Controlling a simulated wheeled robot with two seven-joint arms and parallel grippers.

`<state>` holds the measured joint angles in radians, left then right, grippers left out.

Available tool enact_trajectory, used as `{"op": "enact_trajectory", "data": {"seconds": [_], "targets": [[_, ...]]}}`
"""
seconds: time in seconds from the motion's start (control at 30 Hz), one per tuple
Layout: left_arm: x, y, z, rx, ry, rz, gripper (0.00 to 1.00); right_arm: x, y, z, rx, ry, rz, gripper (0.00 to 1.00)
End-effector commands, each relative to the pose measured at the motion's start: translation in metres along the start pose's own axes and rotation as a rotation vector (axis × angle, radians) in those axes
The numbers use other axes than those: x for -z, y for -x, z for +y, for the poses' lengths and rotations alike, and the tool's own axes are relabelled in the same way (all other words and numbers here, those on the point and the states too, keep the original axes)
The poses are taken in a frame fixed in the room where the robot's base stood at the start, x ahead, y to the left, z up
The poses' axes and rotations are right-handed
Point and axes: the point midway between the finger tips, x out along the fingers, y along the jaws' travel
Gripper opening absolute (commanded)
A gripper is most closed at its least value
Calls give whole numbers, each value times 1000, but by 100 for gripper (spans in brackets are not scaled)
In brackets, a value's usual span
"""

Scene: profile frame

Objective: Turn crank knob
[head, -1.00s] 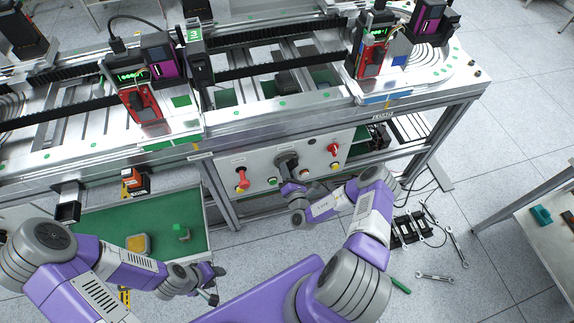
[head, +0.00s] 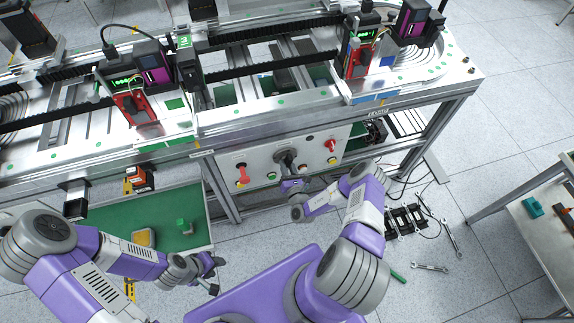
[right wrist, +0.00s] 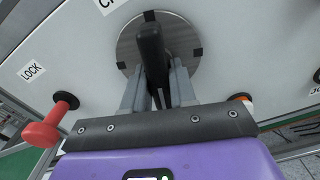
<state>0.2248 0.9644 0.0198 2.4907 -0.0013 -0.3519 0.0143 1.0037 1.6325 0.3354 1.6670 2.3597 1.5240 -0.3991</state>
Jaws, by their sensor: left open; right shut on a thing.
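The crank is a dark knob (right wrist: 152,48) on a round grey plate (right wrist: 185,35) with dark marks, on the white front panel. In the head view the crank (head: 284,156) sits mid-panel, partly hidden by my right gripper. My right gripper (right wrist: 158,88) has its two fingers on either side of the dark knob and is shut on it. In the head view my right gripper (head: 288,172) is at the panel's middle. My left gripper (head: 214,276) is open and empty, low beside the green tray, away from the panel.
A red lever (right wrist: 45,130) beside a LOCK label is left of the crank; another red knob (head: 330,145) is on the panel's right. The green tray (head: 165,225) holds a yellow and a green part. Wrenches (head: 432,267) and a black device (head: 407,221) lie on the floor.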

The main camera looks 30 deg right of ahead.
Motion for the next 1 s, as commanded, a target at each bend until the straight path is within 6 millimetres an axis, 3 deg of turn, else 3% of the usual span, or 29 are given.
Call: {"op": "enact_trajectory", "data": {"seconds": [0.27, 0.3, 0.43, 0.77, 1.0], "targets": [[0, 0, 0, 0, 0, 0, 43, 0, 0, 0, 0, 1, 0, 0], [0, 0, 0, 0, 0, 0, 43, 0, 0, 0, 0, 1, 0, 28], [0, 0, 0, 0, 0, 0, 43, 0, 0, 0, 0, 1, 0, 47], [0, 1, 0, 0, 0, 0, 43, 0, 4, 0, 1, 0, 2, 47], [0, 7, 3, 0, 0, 0, 43, 0, 40, 0, 2, -2, 4, 47]]}}
